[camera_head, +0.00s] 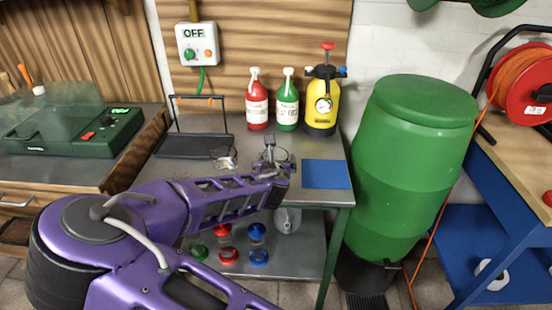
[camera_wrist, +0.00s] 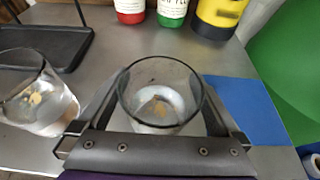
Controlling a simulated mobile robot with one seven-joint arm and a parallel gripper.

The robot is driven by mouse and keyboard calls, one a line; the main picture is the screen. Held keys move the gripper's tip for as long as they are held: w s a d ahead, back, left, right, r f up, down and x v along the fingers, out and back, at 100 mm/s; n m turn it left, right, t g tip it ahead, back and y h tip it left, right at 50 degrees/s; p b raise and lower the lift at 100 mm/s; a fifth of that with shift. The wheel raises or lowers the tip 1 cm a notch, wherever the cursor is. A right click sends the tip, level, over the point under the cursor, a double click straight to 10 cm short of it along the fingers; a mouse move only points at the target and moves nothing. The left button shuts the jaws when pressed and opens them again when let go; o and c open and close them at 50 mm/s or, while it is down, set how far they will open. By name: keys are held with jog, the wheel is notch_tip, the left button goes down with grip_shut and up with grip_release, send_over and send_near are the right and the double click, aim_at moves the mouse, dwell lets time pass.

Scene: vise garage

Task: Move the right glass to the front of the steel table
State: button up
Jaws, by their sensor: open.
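The steel table (camera_head: 180,167) stands in the middle of the head view. The right glass (camera_wrist: 160,78) is upright and clear, between my gripper's fingers in the wrist view. My gripper (camera_wrist: 158,112) is open, with a finger on each side of the glass. I cannot tell whether either finger touches it. In the head view my gripper (camera_head: 271,157) partly hides the right glass (camera_head: 284,155). The left glass (camera_wrist: 38,98) stands apart to the left, just outside the left finger. It also shows in the head view (camera_head: 223,158).
A blue mat (camera_head: 327,174) lies right of the right glass. A black tray (camera_head: 195,146) lies at the back left. A red bottle (camera_head: 257,105), a green bottle (camera_head: 288,106) and a yellow sprayer (camera_head: 322,105) stand at the back. A green barrel (camera_head: 410,170) stands right of the table.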

jog(key=p+v, duration=0.2)
jog(key=v, duration=0.9)
jog(key=shift+s, duration=0.2)
jog(key=shift+r, duration=0.2)
